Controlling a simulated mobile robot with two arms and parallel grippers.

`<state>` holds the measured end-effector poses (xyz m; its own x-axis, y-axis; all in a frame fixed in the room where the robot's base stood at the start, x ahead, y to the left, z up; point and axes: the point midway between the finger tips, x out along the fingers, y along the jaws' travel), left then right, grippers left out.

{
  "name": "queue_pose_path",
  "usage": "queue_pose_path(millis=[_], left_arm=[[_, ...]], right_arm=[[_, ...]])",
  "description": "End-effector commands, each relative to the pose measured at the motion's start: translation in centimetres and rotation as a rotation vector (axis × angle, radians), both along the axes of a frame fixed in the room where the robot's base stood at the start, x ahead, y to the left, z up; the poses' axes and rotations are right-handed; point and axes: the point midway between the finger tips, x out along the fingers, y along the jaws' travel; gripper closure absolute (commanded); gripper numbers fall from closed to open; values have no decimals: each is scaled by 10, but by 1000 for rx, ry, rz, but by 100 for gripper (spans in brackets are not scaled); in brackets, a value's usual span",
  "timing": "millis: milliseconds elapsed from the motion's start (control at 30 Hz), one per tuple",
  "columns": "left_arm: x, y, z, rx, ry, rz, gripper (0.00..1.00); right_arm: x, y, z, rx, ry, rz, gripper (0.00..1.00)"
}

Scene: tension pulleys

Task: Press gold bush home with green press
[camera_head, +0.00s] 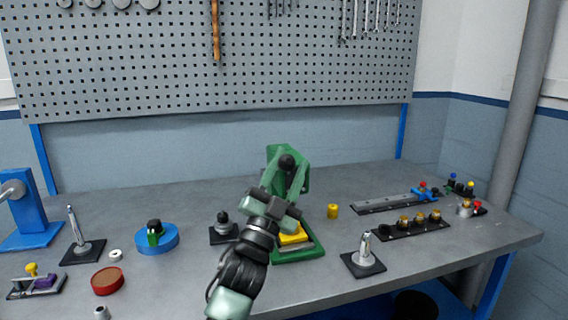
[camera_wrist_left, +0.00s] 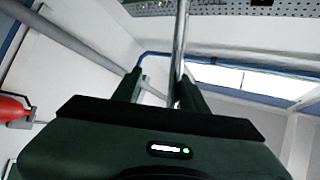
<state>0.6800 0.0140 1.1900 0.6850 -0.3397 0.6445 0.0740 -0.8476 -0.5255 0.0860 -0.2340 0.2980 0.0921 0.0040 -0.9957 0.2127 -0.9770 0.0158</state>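The green press (camera_head: 303,180) stands mid-table, with a black ball knob (camera_head: 286,162) at its top. A yellow piece (camera_head: 294,236) sits on its base, partly hidden by my arm. I cannot make out a gold bush in the press. A small gold-yellow cylinder (camera_head: 333,211) stands on the table to the right of the press. My left gripper (camera_head: 284,180) is in front of the press, its fingers just below the knob. In the left wrist view a metal rod (camera_wrist_left: 181,40) runs between its parted fingers (camera_wrist_left: 160,90), nearer the right one. My right gripper is out of view.
A black rail with several brass-coloured parts (camera_head: 411,228) and a grey rail (camera_head: 390,204) lie at the right. A post on a black base (camera_head: 364,262) stands front right. A blue round stand (camera_head: 165,240) and a red disc (camera_head: 107,281) are at the left.

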Motion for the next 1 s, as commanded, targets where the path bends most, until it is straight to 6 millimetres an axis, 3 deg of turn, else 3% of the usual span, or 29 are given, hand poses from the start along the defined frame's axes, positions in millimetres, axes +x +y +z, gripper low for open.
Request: queue_pose_path(millis=[567,800,867,1000], left_arm=[[-6,3,-4,-1,-2,-1,66],[-38,19,-38,-1,3,-1,66],[-53,27,-28,-1,2,-1,66],[-84,42,-27,-1,2,-1,66]], right_arm=[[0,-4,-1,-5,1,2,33],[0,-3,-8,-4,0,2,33],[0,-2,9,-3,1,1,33],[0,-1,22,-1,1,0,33]])
